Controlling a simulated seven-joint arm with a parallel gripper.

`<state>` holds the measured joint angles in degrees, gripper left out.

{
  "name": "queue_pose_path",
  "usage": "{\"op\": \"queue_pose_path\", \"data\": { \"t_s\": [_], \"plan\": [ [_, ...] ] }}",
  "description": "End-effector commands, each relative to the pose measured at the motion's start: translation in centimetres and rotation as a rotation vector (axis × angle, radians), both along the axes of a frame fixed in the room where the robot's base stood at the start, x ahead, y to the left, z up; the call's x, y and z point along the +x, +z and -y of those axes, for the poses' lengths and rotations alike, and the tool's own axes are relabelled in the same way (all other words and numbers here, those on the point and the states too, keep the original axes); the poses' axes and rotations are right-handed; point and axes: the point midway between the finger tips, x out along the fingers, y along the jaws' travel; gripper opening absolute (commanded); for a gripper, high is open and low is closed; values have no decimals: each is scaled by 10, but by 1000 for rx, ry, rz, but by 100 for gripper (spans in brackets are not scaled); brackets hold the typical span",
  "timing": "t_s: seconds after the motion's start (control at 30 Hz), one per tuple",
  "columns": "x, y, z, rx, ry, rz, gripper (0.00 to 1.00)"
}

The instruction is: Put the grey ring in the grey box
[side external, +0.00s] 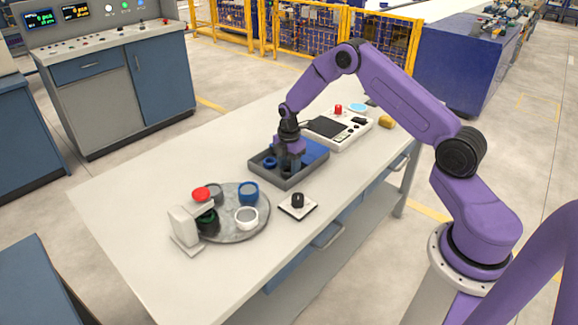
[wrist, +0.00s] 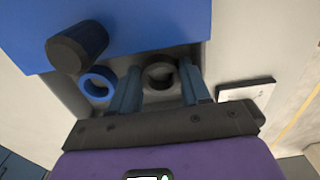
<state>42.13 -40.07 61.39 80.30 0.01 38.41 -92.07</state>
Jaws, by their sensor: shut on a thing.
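The grey box (side external: 283,184) is a shallow tray in the middle of the table. A blue panel (side external: 314,150) covers its right part, and this shows large in the wrist view (wrist: 140,22). My gripper (side external: 289,165) points down into the uncovered part of the box. In the wrist view its two fingers (wrist: 160,88) are shut on a dark grey ring (wrist: 158,76), low in the box. Whether the ring touches the floor is unclear. A blue ring (wrist: 97,83) lies beside it in the box, also visible in the side view (side external: 270,163).
A dark cylindrical knob (wrist: 78,48) stands on the blue panel. A black knob on a white base (side external: 297,204) stands near the box.

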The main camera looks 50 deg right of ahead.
Motion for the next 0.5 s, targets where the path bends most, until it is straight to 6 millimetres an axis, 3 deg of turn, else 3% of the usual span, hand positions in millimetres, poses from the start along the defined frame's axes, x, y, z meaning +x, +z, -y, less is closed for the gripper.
{"op": "queue_pose_path", "data": {
  "t_s": [0.37,0.4,0.43,0.5],
  "plan": [
    [0,-3,0,0,-1,2,14],
    [0,-4,0,0,-1,2,50],
    [0,-3,0,0,-1,2,57],
    [0,-3,0,0,-1,2,57]
  ]
}}
